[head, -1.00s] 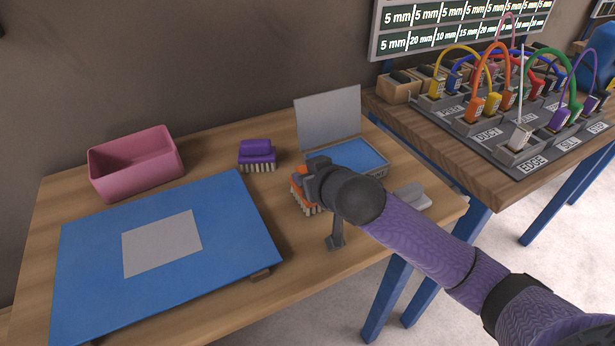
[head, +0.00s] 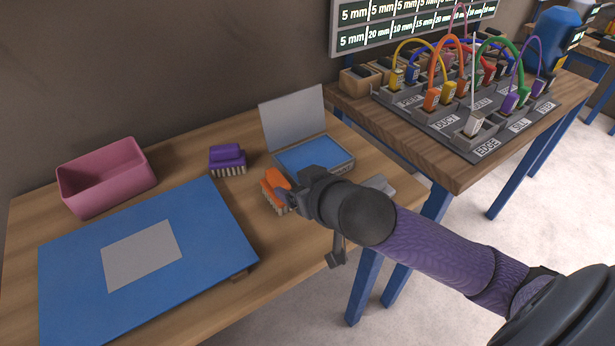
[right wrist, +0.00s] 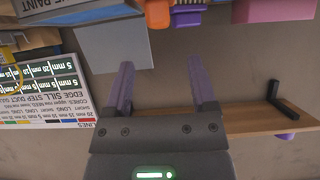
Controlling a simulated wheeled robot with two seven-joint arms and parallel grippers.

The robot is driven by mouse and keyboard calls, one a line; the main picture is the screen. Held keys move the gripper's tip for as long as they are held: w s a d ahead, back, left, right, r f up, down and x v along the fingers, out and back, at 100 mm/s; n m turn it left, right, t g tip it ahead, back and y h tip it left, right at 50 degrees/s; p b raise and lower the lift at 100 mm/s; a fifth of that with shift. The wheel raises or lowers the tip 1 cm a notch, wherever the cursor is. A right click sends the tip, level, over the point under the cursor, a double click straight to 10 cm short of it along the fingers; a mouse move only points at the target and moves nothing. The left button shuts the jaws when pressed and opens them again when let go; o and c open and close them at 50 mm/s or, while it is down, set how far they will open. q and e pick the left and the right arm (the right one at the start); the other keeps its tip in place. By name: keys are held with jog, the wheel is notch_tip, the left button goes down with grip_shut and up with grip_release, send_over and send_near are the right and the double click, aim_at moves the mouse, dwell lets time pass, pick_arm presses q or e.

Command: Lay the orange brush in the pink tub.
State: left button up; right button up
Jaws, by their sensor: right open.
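The orange brush (head: 274,189) stands bristles down on the wooden table, in front of the open blue-padded box. My right gripper (head: 292,197) is at its right side and hides part of it; I cannot tell whether they touch. In the right wrist view the gripper (right wrist: 160,66) has its two purple fingers apart with nothing between them. The orange brush (right wrist: 158,13) shows there at the top edge, beyond the fingers. The pink tub (head: 107,184) is at the back left of the table, and it looks empty. My left gripper is out of view.
A purple brush (head: 227,160) stands between tub and box. The open box (head: 315,155) has a raised grey lid. A large blue board (head: 205,235) with a grey patch covers the front left. A second table (head: 445,165) with labelled blocks and coloured loops stands right.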

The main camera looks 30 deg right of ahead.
aim_at(280, 179)
jog(key=shift+o, duration=0.2)
jog(key=v, duration=0.3)
jog(key=shift+p, duration=0.3)
jog(key=shift+o, duration=0.2)
jog(key=shift+d+r+n, duration=0.1)
jog(key=shift+r+n, duration=0.1)
jog(key=shift+n, duration=0.2)
jog(key=w+f+n+p, duration=0.2)
jog(key=n, duration=0.9)
jog(key=w+f+n+t+p, duration=0.1)
jog(key=w+f+n+p, duration=0.1)
jog(key=n, duration=1)
jog(key=w+f+n+p, duration=0.2)
jog(key=w+n+p, duration=0.2)
jog(key=n, duration=0.8)
jog(key=shift+a, duration=0.25)
jog(key=shift+w, duration=0.4)
jog(key=shift+r, duration=0.1)
jog(key=shift+c, duration=0.8)
grip_shut()
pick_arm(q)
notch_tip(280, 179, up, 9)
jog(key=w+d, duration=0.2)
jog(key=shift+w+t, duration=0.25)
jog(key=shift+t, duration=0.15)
